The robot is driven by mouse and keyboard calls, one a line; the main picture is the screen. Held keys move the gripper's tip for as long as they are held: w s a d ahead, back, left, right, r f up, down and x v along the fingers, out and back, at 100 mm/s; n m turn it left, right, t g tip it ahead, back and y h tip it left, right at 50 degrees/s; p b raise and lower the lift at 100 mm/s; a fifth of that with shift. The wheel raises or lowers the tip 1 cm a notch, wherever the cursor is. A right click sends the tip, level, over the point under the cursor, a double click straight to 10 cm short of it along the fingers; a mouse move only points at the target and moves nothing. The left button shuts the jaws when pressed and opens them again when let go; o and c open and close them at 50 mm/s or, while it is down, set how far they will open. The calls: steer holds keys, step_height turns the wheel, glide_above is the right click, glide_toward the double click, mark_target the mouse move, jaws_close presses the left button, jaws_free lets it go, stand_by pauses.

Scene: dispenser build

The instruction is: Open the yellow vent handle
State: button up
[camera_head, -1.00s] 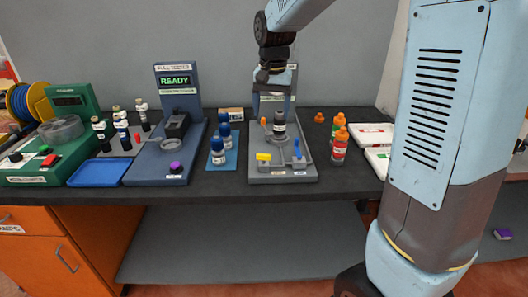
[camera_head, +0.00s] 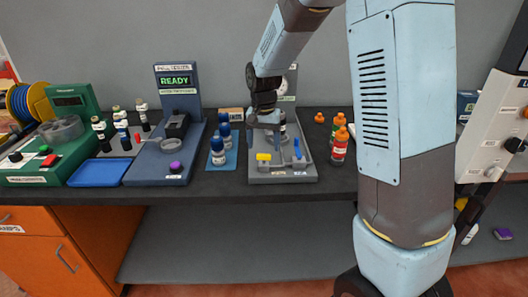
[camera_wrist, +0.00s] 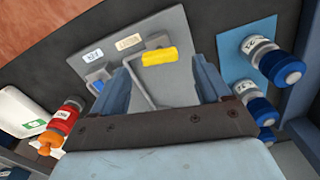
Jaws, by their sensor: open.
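The yellow vent handle (camera_head: 263,157) sits at the front left of the grey dispenser station (camera_head: 308,179). In the wrist view the yellow handle (camera_wrist: 159,57) lies ahead of and between my two fingers, apart from them. My gripper (camera_head: 265,125) is open and empty, above and behind the handle. In the wrist view my gripper's fingers (camera_wrist: 165,80) are spread wide. A blue handle (camera_head: 297,150) stands at the right of the same station, and a bottle stands in its middle, partly hidden by my gripper.
Blue-capped bottles (camera_head: 218,152) stand on a blue mat left of the station. A blue tester reading READY (camera_head: 176,80) is further left. The bench front (camera_head: 225,187) is clear.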

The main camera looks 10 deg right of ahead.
mark_target(264, 154)
steer(key=shift+f, duration=1.95)
